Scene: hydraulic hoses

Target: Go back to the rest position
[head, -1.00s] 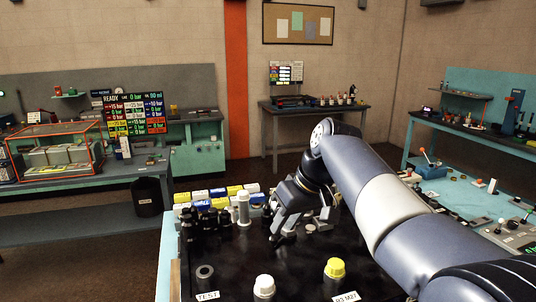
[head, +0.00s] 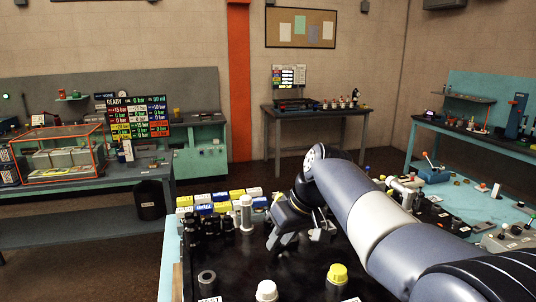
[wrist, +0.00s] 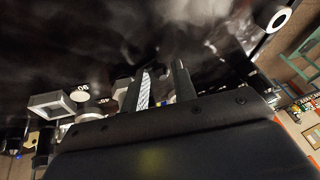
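My gripper (head: 284,242) hangs from my arm over the black worktop (head: 236,275) of the near bench. In the wrist view its two dark fingers (wrist: 161,88) stand apart, with nothing held between them. In the head view a silvery cylinder (head: 245,212) stands left of the gripper. A white cap (head: 267,291) and a yellow cap (head: 337,274) stand on the worktop nearer the camera. A dark ring-shaped fitting (head: 207,282) stands at the left.
Yellow, white and blue boxes (head: 220,202) line the worktop's far edge, beside dark fittings (head: 207,226). A teal bench top with controls (head: 490,215) lies at right. A display board (head: 139,117) stands on the left back bench. Floor is clear beyond the worktop.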

